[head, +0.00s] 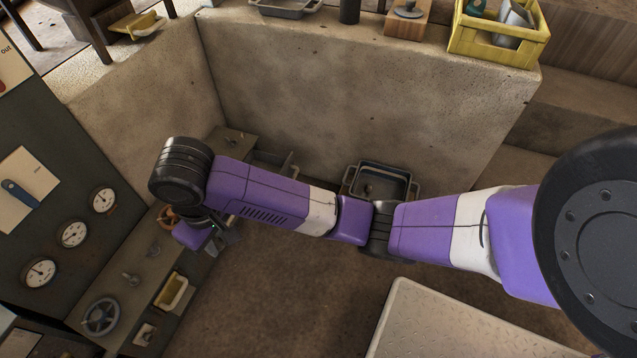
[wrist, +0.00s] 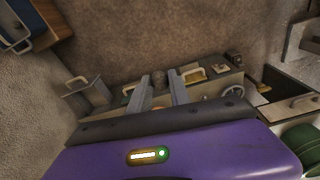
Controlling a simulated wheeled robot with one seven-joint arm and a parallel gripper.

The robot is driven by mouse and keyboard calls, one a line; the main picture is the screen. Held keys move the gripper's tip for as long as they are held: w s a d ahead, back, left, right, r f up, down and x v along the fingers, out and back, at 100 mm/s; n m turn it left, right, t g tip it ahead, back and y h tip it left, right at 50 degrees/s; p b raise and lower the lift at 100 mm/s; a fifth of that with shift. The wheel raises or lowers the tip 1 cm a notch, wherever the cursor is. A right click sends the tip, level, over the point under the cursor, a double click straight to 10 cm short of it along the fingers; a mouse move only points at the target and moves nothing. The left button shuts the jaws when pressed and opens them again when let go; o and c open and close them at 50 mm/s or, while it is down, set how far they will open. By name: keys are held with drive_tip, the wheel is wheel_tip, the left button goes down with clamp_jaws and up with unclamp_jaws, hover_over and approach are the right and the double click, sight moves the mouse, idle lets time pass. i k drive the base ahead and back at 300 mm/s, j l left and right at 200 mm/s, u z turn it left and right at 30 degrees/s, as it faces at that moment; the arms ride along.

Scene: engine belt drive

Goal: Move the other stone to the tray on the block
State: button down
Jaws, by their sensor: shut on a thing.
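My gripper (head: 218,238) is low at the left in the head view, over the edge of the bench with the handwheel. In the wrist view its two fingers (wrist: 161,90) stand a little apart, shut on a small grey, rounded thing, which looks like the stone (wrist: 160,77). The hold is mostly hidden in the head view. A dark metal tray (head: 410,190) with side handles sits low against the concrete wall, with a small roundish thing (head: 367,190) in it. A blue-grey tray (wrist: 14,32) on a brown block (wrist: 45,40) shows at the wrist view's upper left.
A gauge panel (head: 50,225) stands at the left. A yellow crate (head: 497,43) stands on the wall. The brown floor (head: 290,300) is open.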

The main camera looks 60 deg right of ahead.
sight(389, 196)
drive_tip(key=k+z, duration=0.2)
drive_tip(key=z, duration=1.2)
drive_tip(key=i+j+z, duration=0.1)
drive_tip(key=j, duration=0.4)
drive_tip(key=i+j+z, duration=0.1)
drive_tip(key=j, duration=0.4)
drive_tip(key=i+j+z, duration=0.15)
drive_tip(key=j, duration=0.4)
